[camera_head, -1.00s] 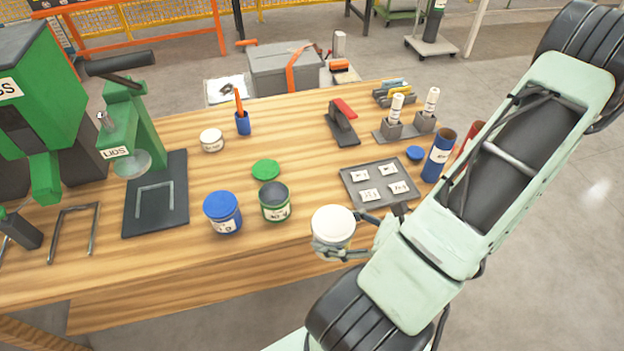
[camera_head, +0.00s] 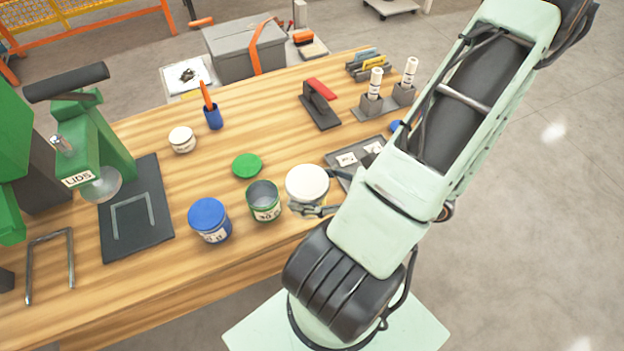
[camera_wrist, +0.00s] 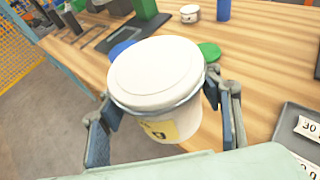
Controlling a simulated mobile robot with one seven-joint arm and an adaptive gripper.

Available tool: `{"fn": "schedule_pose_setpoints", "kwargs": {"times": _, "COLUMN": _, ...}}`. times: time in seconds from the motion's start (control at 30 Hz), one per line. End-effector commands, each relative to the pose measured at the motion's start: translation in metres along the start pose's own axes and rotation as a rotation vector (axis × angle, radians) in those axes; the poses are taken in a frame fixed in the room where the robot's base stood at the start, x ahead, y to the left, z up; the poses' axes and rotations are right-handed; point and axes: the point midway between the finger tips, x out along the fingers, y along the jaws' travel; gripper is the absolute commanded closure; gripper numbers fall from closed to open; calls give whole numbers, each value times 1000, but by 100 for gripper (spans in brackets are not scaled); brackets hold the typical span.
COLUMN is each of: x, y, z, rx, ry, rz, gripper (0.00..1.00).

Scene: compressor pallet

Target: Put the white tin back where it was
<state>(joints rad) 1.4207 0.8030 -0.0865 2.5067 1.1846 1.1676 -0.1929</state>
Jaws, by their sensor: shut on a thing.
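The white tin (camera_head: 307,184) has its white lid on and is in my gripper (camera_head: 312,208) near the front edge of the table. In the wrist view the white tin (camera_wrist: 157,80) sits upright between the two fingers of my gripper (camera_wrist: 165,125), which are shut on its sides. A yellow label with dark print shows on its front. In the head view it is right of the open green tin (camera_head: 264,202), close beside it. The blue-lidded tin (camera_head: 210,221) stands further left. My arm hides part of the grey tray (camera_head: 341,156).
A loose green lid (camera_head: 247,165) lies behind the green tin. A small white tin (camera_head: 182,139) and a blue pen cup (camera_head: 213,118) stand further back. A green lid press (camera_head: 90,150) and a black mat (camera_head: 137,210) with a metal frame are at the left.

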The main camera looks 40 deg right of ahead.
Motion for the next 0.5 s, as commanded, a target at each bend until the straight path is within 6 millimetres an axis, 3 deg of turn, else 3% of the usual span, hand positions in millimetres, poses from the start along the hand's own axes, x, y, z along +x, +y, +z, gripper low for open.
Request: {"fn": "schedule_pose_setpoints", "kwargs": {"times": 0.5, "x": 6, "y": -16, "z": -10, "rx": -6, "ry": -1, "rz": -2, "gripper": 97}}
